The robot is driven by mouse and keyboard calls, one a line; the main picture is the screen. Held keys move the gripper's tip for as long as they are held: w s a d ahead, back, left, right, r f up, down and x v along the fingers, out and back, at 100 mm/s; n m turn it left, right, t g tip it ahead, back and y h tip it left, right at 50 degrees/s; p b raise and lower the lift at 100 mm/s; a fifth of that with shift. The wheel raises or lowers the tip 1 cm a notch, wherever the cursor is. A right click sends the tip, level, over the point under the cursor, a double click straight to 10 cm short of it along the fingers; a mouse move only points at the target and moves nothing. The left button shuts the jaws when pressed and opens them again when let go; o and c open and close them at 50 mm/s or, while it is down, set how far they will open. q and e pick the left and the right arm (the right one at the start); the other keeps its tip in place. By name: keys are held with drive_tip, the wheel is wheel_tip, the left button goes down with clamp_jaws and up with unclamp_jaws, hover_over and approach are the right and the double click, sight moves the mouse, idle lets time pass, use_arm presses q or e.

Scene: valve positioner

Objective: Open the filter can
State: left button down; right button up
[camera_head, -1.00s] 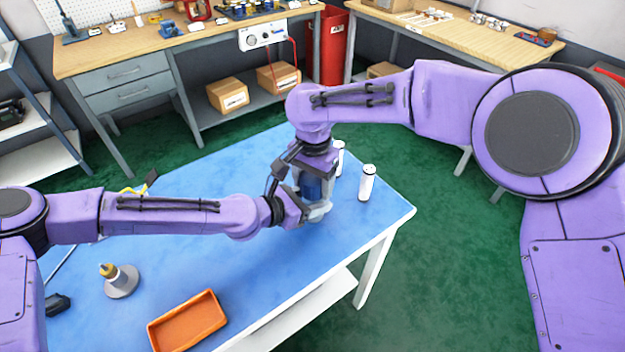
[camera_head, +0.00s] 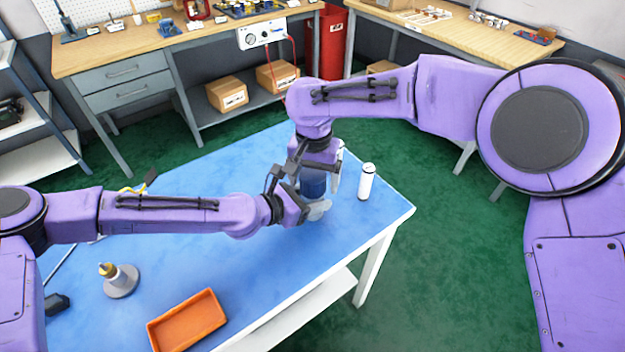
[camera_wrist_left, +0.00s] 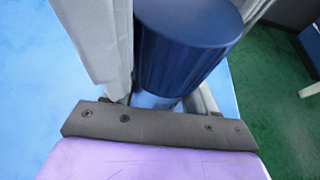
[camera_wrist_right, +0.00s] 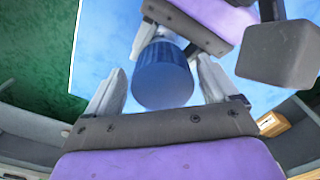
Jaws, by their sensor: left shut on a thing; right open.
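The filter can has a dark blue ribbed cap (camera_head: 313,185) and stands on the blue table. My left gripper (camera_head: 318,208) is shut on the can from the left, low down below the cap. In the left wrist view the blue cap (camera_wrist_left: 185,45) rises between the fingers. My right gripper (camera_head: 318,178) comes from above. In the right wrist view its fingers (camera_wrist_right: 160,88) are spread on either side of the cap (camera_wrist_right: 162,78), with a gap visible at the right finger. The can's lower body is mostly hidden by the left gripper.
An orange tray (camera_head: 187,322) and a grey-based fitting with a yellow tip (camera_head: 120,280) are on the blue table (camera_head: 245,290), whose front is clear.

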use_arm(q)
drive_tip(key=shift+s, duration=0.1)
use_arm(e)
wheel_tip(320, 180, up, 4)
drive_tip(key=shift+s+a, duration=0.1)
drive_tip(key=shift+a, duration=0.05)
use_arm(q)
drive_tip(key=shift+c, duration=1.2)
unclamp_jaws()
drive_tip(key=shift+a, duration=0.1)
